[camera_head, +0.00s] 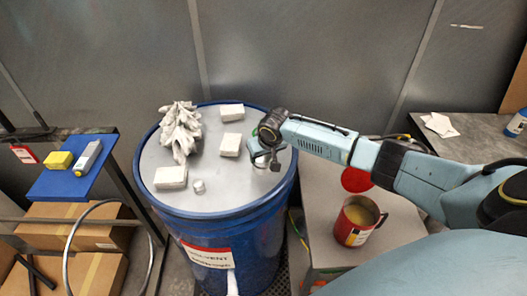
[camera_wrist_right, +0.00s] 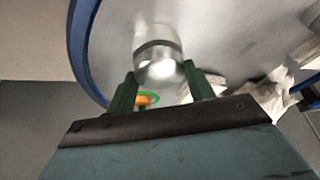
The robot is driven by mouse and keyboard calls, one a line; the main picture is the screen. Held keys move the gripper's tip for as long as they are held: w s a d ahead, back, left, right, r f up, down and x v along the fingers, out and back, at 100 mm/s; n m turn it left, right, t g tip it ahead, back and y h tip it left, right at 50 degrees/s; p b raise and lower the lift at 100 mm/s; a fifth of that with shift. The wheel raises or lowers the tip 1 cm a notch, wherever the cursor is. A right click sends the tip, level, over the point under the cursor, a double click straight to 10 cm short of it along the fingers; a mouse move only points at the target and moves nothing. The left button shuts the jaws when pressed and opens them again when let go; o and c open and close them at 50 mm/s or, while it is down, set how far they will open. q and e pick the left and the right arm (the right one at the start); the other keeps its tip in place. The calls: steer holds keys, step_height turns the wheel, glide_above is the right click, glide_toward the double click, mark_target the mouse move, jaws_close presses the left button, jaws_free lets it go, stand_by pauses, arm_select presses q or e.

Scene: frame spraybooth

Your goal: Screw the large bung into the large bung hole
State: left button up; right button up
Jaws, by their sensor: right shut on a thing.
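The blue drum (camera_head: 222,240) stands upright with a grey metal lid (camera_head: 200,150) and a blue rim. My right gripper (camera_head: 265,155) is over the right part of the lid, near the rim. In the right wrist view my right gripper (camera_wrist_right: 158,82) has its two green fingers shut on a silver cylindrical piece with a darker band, which I take as the large bung (camera_wrist_right: 157,42). A small silver cap (camera_head: 198,186) sits on the lid's front part. The large bung hole cannot be made out; the gripper may cover it. My left gripper is not in view.
White blocks (camera_head: 170,177) and a crumpled whitish glove or rag (camera_head: 180,128) lie on the lid. A red can (camera_head: 357,221) stands on a grey cabinet at right. A blue shelf (camera_head: 65,181) at left holds a yellow block and a grey tool.

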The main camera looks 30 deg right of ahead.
steer(key=shift+a+r+m+p, duration=0.1)
steer(key=shift+r+m+p, duration=0.1)
steer(key=shift+m+p, duration=0.6)
steer(key=shift+f+m+h+p, duration=0.1)
steer(key=shift+m+h+p, duration=0.25)
steer(key=shift+m+h, duration=0.25)
steer(key=shift+f, duration=0.1)
steer(key=shift+a+m+g+p, duration=0.2)
steer(key=shift+m+g+p, duration=0.35)
steer(key=shift+m, duration=0.55)
steer(key=shift+w+d+m+g+h, duration=0.1)
steer(key=shift+m+g+h, duration=0.15)
steer(key=shift+m+h, duration=0.8)
steer(key=shift+m+y, duration=0.35)
